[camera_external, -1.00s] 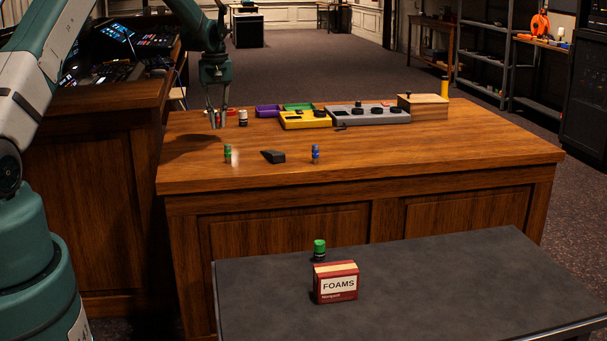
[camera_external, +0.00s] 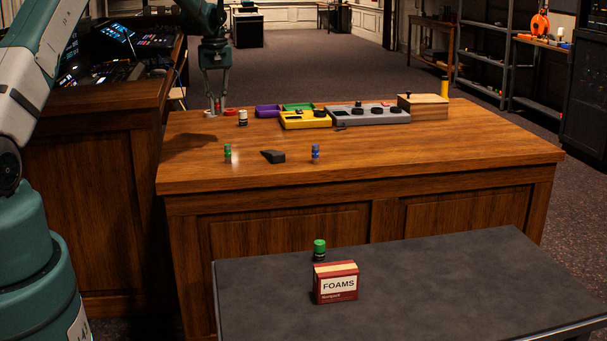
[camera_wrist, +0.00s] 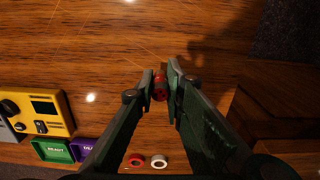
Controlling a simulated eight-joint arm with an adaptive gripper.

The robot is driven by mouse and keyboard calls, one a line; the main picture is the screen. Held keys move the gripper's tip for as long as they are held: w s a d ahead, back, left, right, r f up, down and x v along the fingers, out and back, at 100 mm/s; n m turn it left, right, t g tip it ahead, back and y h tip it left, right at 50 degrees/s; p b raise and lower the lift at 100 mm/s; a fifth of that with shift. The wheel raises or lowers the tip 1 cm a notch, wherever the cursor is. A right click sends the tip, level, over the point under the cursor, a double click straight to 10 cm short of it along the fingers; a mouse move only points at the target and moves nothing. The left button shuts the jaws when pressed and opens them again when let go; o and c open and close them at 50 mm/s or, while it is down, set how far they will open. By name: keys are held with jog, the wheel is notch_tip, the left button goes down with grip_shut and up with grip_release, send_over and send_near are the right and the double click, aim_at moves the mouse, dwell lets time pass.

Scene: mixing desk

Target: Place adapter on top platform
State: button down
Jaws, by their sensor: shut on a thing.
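My gripper (camera_external: 216,108) is above the back left part of the wooden desk (camera_external: 380,155). In the wrist view its fingers (camera_wrist: 160,86) are shut on a small dark red piece (camera_wrist: 160,92). The fingers hide most of this piece, and I cannot tell for sure that it is the adapter. The held piece does not show clearly in the external view. I cannot tell which thing is the top platform; a wooden box (camera_external: 424,107) stands at the back right.
A yellow device (camera_external: 304,119), a grey panel (camera_external: 368,115), a green tray (camera_external: 298,106) and a purple tray (camera_external: 267,111) stand at the back. A green can (camera_external: 228,153), black wedge (camera_external: 273,156) and blue can (camera_external: 315,153) stand nearer. The front right is clear.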

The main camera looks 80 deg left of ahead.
dwell(0.4)
jog(key=shift+r, duration=0.5)
jog(key=r, duration=0.4)
jog(key=shift+w+d, duration=0.3)
jog(key=shift+w, duration=0.05)
jog(key=w+d+r+m+b, duration=0.1)
jog(key=w+d+m+b, duration=0.1)
jog(key=w+d, duration=0.75)
jog(key=w+d+r+m+b, duration=0.15)
jog(key=w+d, duration=0.25)
jog(key=d, duration=1)
jog(key=w+d+m+b, duration=0.1)
jog(key=w+d+m, duration=0.1)
jog(key=w+d, duration=0.65)
jog(key=s+d+f+m+b, duration=0.1)
jog(key=s+d+m+b, duration=0.2)
jog(key=d, duration=1.8)
jog(key=s+d+f+m+b, duration=0.2)
jog(key=s+d+m+b, duration=0.1)
jog(key=d, duration=1.9)
notch_tip(320, 180, down, 26)
jog(key=shift+w+f, duration=0.15)
jog(key=shift+f, duration=0.05)
